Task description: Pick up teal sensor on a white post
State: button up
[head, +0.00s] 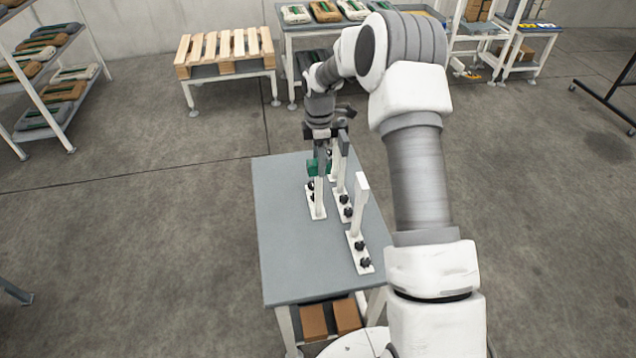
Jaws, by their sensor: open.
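The teal sensor (312,167) sits near the top of a white post (319,198), which stands upright on a small white base plate on the grey table (285,250). My gripper (321,160) points down from above at the sensor's height. Its dark fingers are open and overlap the top of the post in the picture, partly hiding the sensor. I cannot tell whether the fingers touch the sensor or the post.
Close to the right stands another white post with a dark grey top (343,143). A plain white post (357,210) stands nearer. Base plates carry black knobs (363,262). The table's left side is clear. Cardboard boxes (315,321) sit below. A wooden pallet (225,50) stands behind.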

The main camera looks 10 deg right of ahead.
jog(key=shift+f, duration=1.25)
grip_shut()
jog(key=shift+r, duration=0.1)
dwell(0.3)
